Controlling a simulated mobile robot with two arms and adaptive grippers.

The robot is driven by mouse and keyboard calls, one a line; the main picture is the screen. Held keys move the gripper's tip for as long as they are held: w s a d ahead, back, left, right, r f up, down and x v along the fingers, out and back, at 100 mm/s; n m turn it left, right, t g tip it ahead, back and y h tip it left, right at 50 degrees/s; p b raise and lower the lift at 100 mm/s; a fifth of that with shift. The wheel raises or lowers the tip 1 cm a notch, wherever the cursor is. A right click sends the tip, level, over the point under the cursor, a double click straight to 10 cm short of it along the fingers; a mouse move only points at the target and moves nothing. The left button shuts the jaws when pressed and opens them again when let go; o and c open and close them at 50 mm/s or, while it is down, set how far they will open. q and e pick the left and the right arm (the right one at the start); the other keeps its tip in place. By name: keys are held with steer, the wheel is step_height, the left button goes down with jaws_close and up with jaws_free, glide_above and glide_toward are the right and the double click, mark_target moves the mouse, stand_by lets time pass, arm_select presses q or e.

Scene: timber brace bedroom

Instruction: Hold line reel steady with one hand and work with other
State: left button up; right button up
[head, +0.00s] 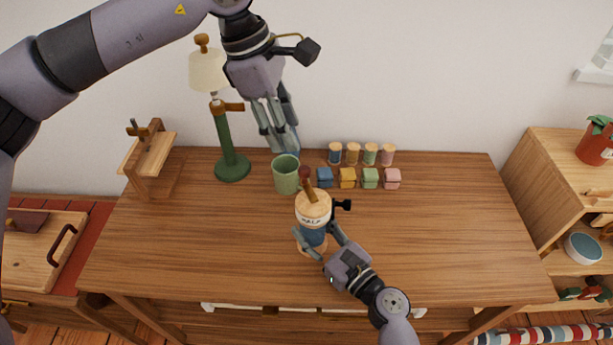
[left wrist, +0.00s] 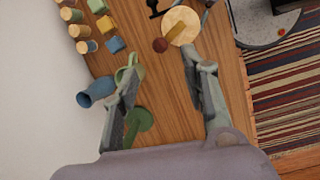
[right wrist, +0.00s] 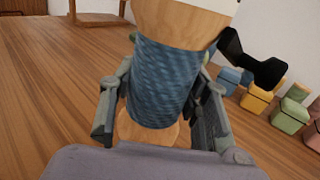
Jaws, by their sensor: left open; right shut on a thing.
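The line reel (head: 313,212) stands on the wooden desk, with a pale wooden top, a dark red knob on a stick and blue line wound round its body. Its wound body (right wrist: 165,85) fills the middle of the right wrist view. My right gripper (head: 322,240) is shut on it, one finger on each side. My left gripper (head: 275,140) is open and empty, pointing down above the back of the desk, behind the green mug and apart from the reel. The reel's top (left wrist: 182,26) also shows beyond its fingers in the left wrist view.
The green mug (head: 286,176) stands close behind the reel. A blue vessel (left wrist: 97,92) is partly hidden by my left gripper in the head view. Small spools (head: 352,154) and coloured blocks (head: 347,178) sit behind right. A green lamp (head: 232,167) stands left. The desk's right side is clear.

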mark_target(305, 169)
arm_select(q)
steer(key=d+f+m+y, duration=0.1)
steer(key=f+m, duration=0.2)
steer(key=m, duration=0.2)
steer(key=d+f+m+y, duration=0.1)
steer(key=f+m, duration=0.2)
steer(key=m, duration=0.3)
steer(key=d+f+m+y, duration=0.1)
steer(key=f+m, duration=0.2)
steer(key=m, duration=0.3)
steer(key=shift+w+f, duration=0.2)
steer(key=shift+f, duration=0.1)
jaws_close()
stand_by(0.4)
